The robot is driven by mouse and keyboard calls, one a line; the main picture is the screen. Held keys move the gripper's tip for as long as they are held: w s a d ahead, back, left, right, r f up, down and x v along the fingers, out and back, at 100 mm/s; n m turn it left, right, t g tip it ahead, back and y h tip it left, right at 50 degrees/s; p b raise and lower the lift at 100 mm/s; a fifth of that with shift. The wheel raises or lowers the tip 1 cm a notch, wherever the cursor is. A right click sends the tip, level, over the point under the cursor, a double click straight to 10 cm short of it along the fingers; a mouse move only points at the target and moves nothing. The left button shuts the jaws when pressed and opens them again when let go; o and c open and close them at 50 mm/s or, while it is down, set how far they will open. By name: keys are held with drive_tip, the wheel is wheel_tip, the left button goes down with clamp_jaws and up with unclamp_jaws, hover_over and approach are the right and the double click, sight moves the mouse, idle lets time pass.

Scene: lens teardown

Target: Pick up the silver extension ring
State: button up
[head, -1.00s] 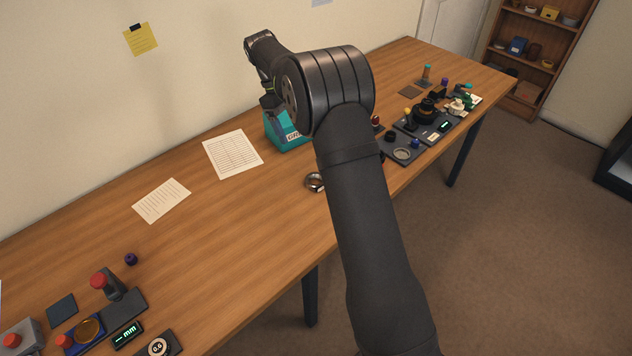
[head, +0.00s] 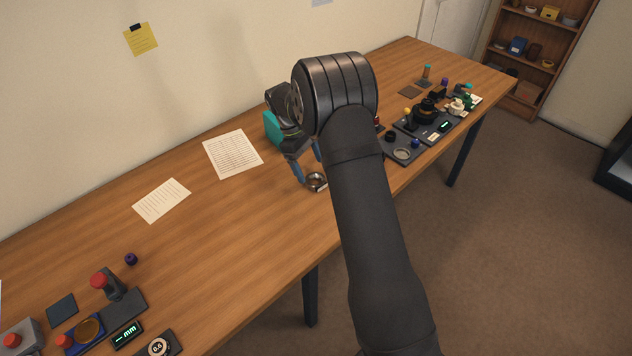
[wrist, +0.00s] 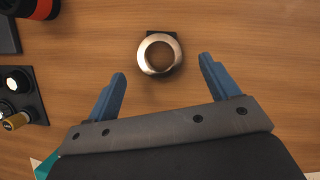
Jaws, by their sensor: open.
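The silver extension ring (head: 315,180) lies on the wooden table, close to the lower part of my arm in the head view. In the wrist view the ring (wrist: 160,39) is a shiny metal band with wood showing through its hole. A small dark piece shows at its upper edge. My gripper (head: 308,170) is just above the table at the ring. In the wrist view my gripper (wrist: 162,66) is open, with blue fingers apart and empty. The ring sits ahead of the fingertips, roughly centred between them and not touched.
Dark trays with parts (head: 403,154) are to the right; a red-and-black part (wrist: 38,8) shows at the wrist view's upper left. A paper sheet (head: 232,154) lies left. The table around the ring is clear.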

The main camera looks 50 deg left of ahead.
sight(313, 178)
drive_tip(key=x, duration=0.4)
drive_tip(key=shift+a+f, duration=0.1)
drive_tip(key=shift+f, duration=0.05)
drive_tip(key=c, duration=1.1)
